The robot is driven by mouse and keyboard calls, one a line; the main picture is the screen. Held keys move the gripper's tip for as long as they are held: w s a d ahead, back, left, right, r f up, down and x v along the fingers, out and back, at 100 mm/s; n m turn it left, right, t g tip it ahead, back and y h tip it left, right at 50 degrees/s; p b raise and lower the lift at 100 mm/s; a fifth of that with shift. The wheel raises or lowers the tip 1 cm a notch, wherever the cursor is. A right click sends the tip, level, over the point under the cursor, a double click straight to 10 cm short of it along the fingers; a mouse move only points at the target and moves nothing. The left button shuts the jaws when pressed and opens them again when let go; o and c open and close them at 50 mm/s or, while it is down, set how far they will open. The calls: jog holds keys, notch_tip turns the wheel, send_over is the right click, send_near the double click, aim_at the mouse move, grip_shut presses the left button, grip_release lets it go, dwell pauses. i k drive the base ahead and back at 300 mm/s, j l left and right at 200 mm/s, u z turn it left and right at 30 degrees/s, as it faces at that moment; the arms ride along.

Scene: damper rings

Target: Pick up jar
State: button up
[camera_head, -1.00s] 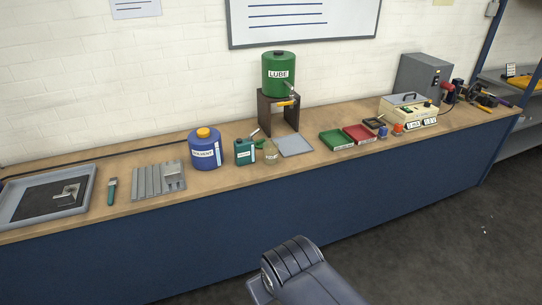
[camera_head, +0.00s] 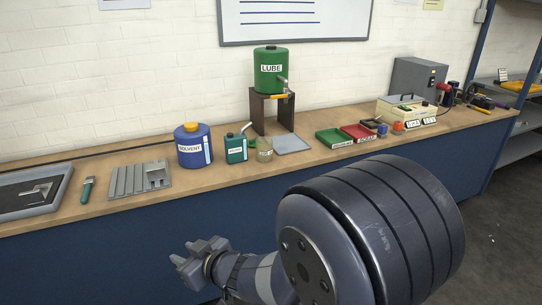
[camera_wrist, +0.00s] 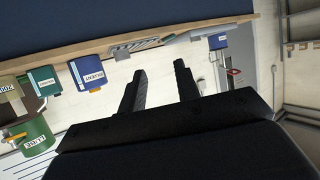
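The jar (camera_head: 264,149) is a small, pale glass vessel with a label, upright on the wooden bench between the teal can and a grey plate. In the wrist view, the labelled pale vessel (camera_wrist: 8,90) cut by the left edge looks like the same jar. My gripper (camera_head: 188,262) is low in front of the bench, to the left of the jar and well apart from it. In the wrist view its two black fingers (camera_wrist: 160,85) are spread with nothing between them.
A blue solvent jug (camera_head: 193,146) and a teal can (camera_head: 236,149) stand left of the jar. The green lube tank (camera_head: 270,70) sits on a dark stand behind it. Green (camera_head: 334,139) and red (camera_head: 358,132) trays lie to the right. The bench front (camera_head: 100,235) is blue.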

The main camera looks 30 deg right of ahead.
aim_at(264, 145)
jog(key=i+z, duration=0.15)
jog(key=z, duration=0.25)
jog(key=i+z, duration=0.1)
jog(key=z, duration=0.25)
jog(key=i+j+z, duration=0.1)
jog(key=z, duration=0.3)
jog(key=i+j+z, duration=0.1)
jog(key=z, duration=0.25)
jog(key=i+j+z, duration=0.1)
jog(key=j, duration=0.25)
jog(key=i+j+z, duration=0.1)
jog(key=i+j, duration=0.15)
jog(key=j, duration=0.15)
jog(key=i+j+z, duration=0.1)
jog(key=j, duration=0.3)
jog(key=i+j+z, duration=0.1)
jog(key=j, duration=0.3)
jog(key=i, duration=0.1)
